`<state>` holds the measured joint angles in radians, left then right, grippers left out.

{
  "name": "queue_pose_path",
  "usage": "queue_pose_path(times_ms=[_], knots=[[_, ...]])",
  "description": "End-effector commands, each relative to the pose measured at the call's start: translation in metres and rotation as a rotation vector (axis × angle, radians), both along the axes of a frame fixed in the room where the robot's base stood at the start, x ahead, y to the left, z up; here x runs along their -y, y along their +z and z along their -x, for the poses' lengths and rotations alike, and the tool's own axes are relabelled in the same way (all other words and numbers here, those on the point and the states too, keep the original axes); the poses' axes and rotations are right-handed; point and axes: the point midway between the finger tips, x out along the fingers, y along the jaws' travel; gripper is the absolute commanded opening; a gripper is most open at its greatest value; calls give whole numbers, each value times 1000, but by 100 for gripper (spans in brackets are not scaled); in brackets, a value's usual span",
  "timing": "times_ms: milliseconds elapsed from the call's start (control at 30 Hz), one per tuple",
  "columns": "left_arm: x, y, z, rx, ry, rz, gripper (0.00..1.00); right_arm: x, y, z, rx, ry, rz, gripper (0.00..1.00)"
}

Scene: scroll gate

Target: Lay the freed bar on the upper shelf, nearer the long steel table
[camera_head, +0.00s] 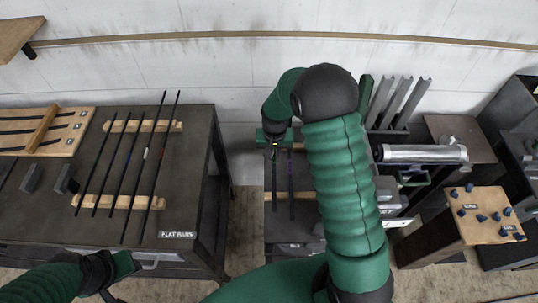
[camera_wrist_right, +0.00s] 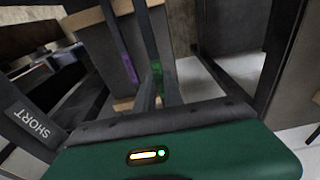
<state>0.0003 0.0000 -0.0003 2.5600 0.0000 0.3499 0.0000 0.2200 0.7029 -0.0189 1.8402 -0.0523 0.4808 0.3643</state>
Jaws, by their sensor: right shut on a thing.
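My right gripper (camera_head: 275,148) is shut on a thin dark bar (camera_head: 274,190) at a low stand right of the long table (camera_head: 190,195). In the right wrist view the bar with a green band (camera_wrist_right: 157,72) runs down between my fingers (camera_wrist_right: 160,98). A second dark bar with a purple band (camera_wrist_right: 130,66) is close beside it. Whether the held bar touches the stand's wooden rests cannot be told. My left gripper (camera_head: 122,268) is at the lower left, by the long table's front edge; its jaws are unclear. My right arm hides part of the stand.
A SHORT label (camera_wrist_right: 30,123) shows in the right wrist view. Grey upright profiles (camera_head: 395,103), a metal cylinder (camera_head: 425,153) and a wooden peg block (camera_head: 485,215) stand at right.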

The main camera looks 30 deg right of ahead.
Motion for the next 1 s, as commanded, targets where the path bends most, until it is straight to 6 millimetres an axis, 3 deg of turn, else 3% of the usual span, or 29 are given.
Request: queue_pose_path(times_ms=[300, 600, 1000], knots=[[0, -30, 0, 0, -1, 0, 36, -4, -33, -1, 1, 3, 4, 0], [0, -46, 0, 0, 0, 0, 36, -2, -58, 0, 1, 3, 2, 0], [0, -47, 0, 0, -1, 0, 36, -2, -61, -1, 2, 3, 3, 0]])
